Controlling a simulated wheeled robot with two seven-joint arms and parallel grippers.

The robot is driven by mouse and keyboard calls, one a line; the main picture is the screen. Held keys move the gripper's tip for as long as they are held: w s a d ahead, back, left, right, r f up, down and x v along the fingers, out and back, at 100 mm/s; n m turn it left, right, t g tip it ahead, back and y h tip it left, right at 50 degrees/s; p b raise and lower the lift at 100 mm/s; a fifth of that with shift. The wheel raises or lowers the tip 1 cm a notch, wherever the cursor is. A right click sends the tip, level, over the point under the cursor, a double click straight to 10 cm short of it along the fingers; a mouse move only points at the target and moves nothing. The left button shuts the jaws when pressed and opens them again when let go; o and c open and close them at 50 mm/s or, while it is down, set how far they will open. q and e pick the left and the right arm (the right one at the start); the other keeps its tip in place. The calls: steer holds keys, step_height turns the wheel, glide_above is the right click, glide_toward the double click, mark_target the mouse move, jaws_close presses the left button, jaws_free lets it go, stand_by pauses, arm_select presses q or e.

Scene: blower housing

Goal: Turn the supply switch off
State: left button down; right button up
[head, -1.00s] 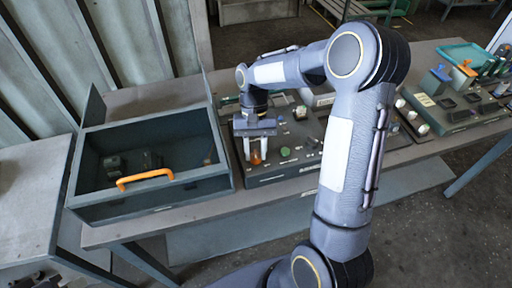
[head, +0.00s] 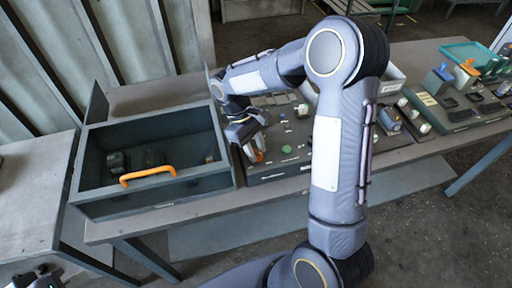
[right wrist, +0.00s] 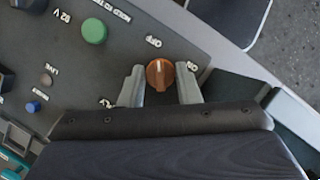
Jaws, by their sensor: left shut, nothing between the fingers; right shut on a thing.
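The supply switch, an orange round knob (right wrist: 160,74) with a pale pointer line, sits on the grey control panel (right wrist: 75,60). In the right wrist view the line points up, roughly toward the "OFF" lettering; "ON" lettering is to its right. My right gripper (right wrist: 160,86) is shut on the knob, one finger on each side. In the head view my right gripper (head: 252,150) is tilted at the panel's left end, and its fingers mostly hide the knob. My left gripper (head: 36,277) shows only partly at the bottom left corner, shut and empty, far from the panel.
A green button (right wrist: 94,31) sits near the knob. An open dark box (head: 205,178) with an orange handle (head: 147,176) stands just left of the panel. My right arm hides part of the panel. More panels and a teal tray (head: 470,52) are at right.

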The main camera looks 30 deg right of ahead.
steer(key=shift+n, duration=0.6)
steer(key=shift+t+h, duration=0.3)
steer(key=o, duration=1)
steer(key=shift+c, duration=0.2)
steer(key=shift+a+r, duration=0.1)
steer(key=v, duration=0.7)
steer(key=shift+w+r+b, duration=0.2)
steer(key=shift+r+b, duration=0.1)
steer(key=shift+b, duration=0.15)
